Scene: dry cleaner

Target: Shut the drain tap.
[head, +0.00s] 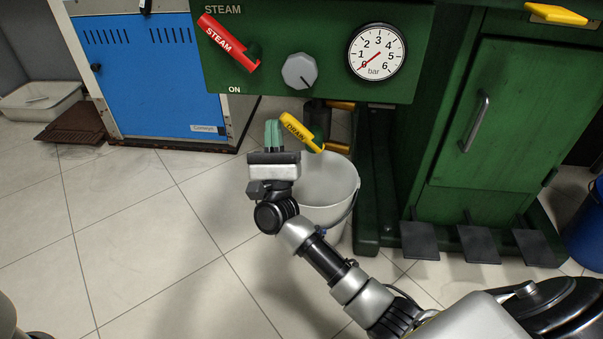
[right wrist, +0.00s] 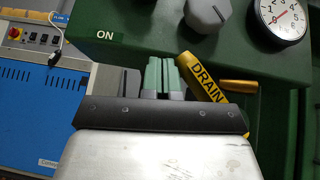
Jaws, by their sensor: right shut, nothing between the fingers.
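The drain tap has a yellow lever (head: 301,132) marked DRAIN, below the green STEAM panel. In the head view the lever slants from upper left to lower right. It also shows in the right wrist view (right wrist: 203,77), just right of the fingers. My right gripper (head: 272,134) is shut and empty, its green fingertips (right wrist: 161,75) together just left of the lever's upper end. I cannot tell whether they touch it. The tap's body behind the lever is partly hidden. My left gripper is not in view.
A white bucket (head: 326,184) stands on the floor below the tap. The green panel (head: 325,82) carries a red STEAM lever (head: 229,43), a grey knob (head: 299,71) and a gauge (head: 376,52). Black pedals (head: 479,244) stand at right.

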